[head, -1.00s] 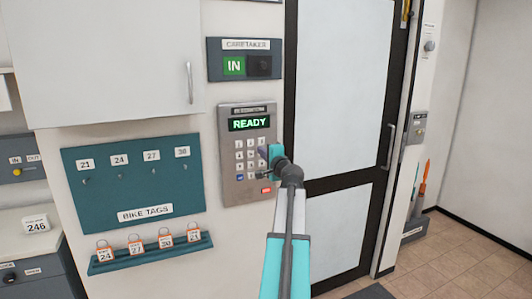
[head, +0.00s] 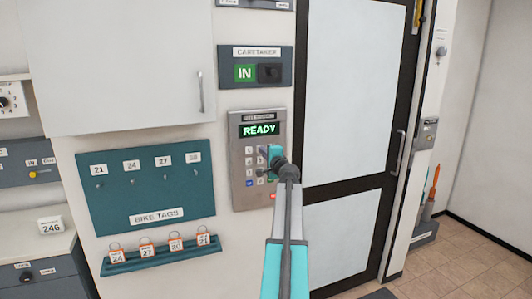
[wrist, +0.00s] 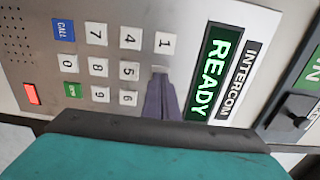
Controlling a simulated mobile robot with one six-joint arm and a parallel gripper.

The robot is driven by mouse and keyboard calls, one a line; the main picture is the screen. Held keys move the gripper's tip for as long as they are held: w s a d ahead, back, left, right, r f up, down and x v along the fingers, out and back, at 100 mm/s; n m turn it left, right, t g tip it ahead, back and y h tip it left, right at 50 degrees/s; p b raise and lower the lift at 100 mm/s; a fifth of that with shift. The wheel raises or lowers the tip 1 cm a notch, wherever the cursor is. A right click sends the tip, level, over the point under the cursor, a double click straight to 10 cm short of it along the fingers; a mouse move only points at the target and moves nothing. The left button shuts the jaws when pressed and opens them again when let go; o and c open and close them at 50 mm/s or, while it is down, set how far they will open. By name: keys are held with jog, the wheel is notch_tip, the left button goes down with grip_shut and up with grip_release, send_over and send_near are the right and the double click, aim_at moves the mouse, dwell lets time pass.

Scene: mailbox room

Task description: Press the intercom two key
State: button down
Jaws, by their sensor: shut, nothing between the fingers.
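The grey intercom panel (head: 236,125) is on the wall left of the door, its green display (head: 258,130) reading READY. It also shows sideways in the wrist view (wrist: 190,15), with white number keys. My gripper (head: 266,150) is in front of the keypad and hides much of it. In the wrist view its closed purple fingers (wrist: 160,78) point at the two key (wrist: 160,68), between the one key (wrist: 167,42) and the hidden three key. The fingers cover most of the two key. I cannot tell whether they touch it.
A caretaker IN switch panel (head: 285,68) is above the intercom. A bike tags board (head: 150,185) and a rack with several tags (head: 165,257) are to the left. A dark-framed door (head: 345,100) stands on the right.

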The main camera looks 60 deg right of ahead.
jog(key=shift+w, duration=0.1)
dwell(0.3)
jog(key=shift+w+d+r+b, duration=0.4)
jog(key=shift+w+r+b, duration=0.1)
jog(key=shift+b, duration=0.3)
jog(key=shift+r, duration=0.1)
jog(key=shift+a, duration=0.1)
jog(key=f+b+v, duration=0.1)
jog(key=b+v, duration=0.3)
jog(key=v, duration=1)
jog(key=shift+s, duration=0.3)
jog(key=shift+a, duration=0.1)
dwell(0.4)
